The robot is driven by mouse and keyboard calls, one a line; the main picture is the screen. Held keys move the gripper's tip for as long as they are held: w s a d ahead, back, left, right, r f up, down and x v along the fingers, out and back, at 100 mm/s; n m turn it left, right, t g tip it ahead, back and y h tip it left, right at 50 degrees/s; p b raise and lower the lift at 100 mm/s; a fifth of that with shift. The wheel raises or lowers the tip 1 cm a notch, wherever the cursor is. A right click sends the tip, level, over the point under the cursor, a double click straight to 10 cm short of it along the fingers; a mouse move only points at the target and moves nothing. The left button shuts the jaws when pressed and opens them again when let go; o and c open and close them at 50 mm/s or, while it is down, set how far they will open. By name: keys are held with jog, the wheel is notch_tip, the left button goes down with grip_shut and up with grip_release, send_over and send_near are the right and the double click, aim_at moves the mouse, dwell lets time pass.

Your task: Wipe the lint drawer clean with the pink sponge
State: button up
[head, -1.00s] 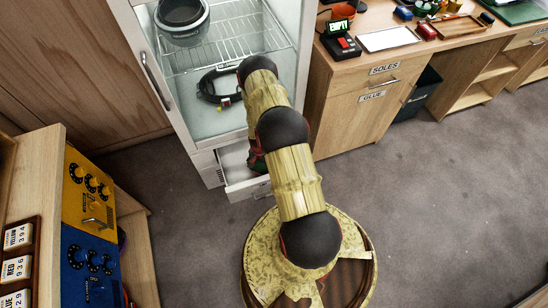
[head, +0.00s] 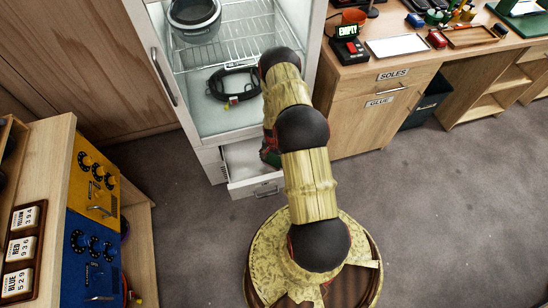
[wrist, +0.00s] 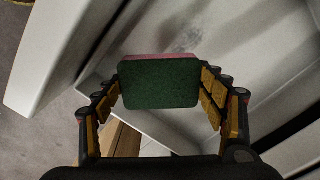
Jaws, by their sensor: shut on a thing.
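The pink sponge (wrist: 160,86) is in the wrist view, its green scouring face toward the camera and a pink strip along its top edge. My gripper (wrist: 161,76) is shut on it, with fingers at its left and right sides. In the head view my arm hides most of the gripper and part of the drawer.
The cabinet door (head: 160,60) stands open at left. A wooden desk (head: 375,85) stands right, and a panel with blue and yellow boxes (head: 88,225) at left. The carpet (head: 430,200) is clear.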

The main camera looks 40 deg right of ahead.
aim_at(273, 160)
jog(key=shift+r+p, duration=0.55)
jog(key=shift+r, duration=0.95)
